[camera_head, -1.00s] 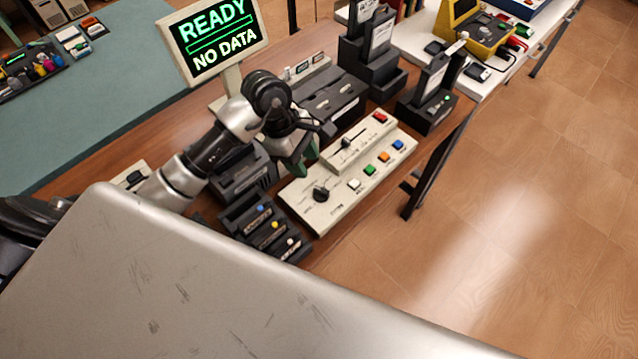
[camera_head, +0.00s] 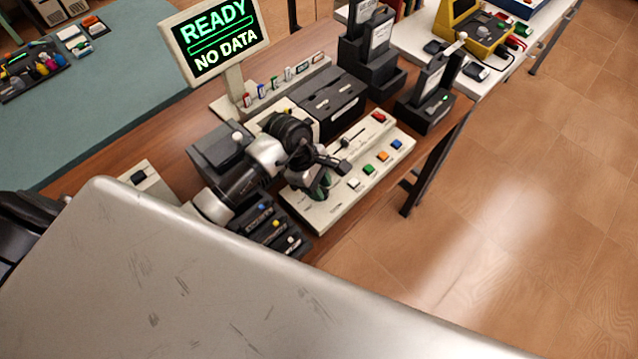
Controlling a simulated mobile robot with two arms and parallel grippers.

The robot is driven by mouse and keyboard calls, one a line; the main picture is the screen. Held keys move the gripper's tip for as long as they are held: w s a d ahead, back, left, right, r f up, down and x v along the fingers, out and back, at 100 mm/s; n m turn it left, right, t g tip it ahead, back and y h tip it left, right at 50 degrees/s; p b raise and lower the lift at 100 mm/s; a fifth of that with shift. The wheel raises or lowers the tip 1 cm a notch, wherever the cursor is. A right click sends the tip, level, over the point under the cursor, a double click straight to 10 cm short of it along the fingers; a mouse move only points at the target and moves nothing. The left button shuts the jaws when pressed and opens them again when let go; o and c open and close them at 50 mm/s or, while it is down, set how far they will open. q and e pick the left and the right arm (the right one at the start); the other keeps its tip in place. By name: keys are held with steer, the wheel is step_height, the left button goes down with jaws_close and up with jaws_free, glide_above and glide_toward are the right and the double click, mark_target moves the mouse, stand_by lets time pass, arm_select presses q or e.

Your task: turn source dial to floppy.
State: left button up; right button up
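The cream control panel (camera_head: 325,214) lies on the wooden desk, with a slider and coloured buttons on its top. My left gripper (camera_head: 319,187) is low over the panel's left part, where the black source dial sits. The gripper hides the dial, so I cannot tell whether the fingers touch it or where it points. The fingers look dark and blurred together, and their opening is not clear. The monitor (camera_head: 217,35) reads "READY" and "NO DATA". My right gripper is out of view.
A black rack with coloured knobs (camera_head: 268,228) stands left of the panel. Dark upright devices (camera_head: 430,98) stand at the right.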

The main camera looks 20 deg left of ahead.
arm_select(q)
steer(key=shift+s, duration=0.1)
jaws_close()
steer(key=shift+f, duration=0.1)
steer(key=shift+f+n+b, duration=0.15)
steer(key=shift+n+b, duration=0.15)
steer(key=shift+b, duration=0.2)
steer(key=shift+s+n+t+b, duration=0.1)
steer(key=shift+n+t+b, duration=0.2)
steer(key=shift+n+b, duration=0.3)
steer(key=shift+n+t, duration=0.3)
steer(key=shift+n, duration=0.4)
steer(key=shift+s+d+n+t+y+b, duration=0.15)
steer(key=shift+n+t, duration=0.25)
steer(key=shift+n, duration=0.75)
steer(key=shift+s+n+t+y+b, duration=0.1)
steer(key=shift+n+t+y+b, duration=0.25)
steer(key=shift+n, duration=0.8)
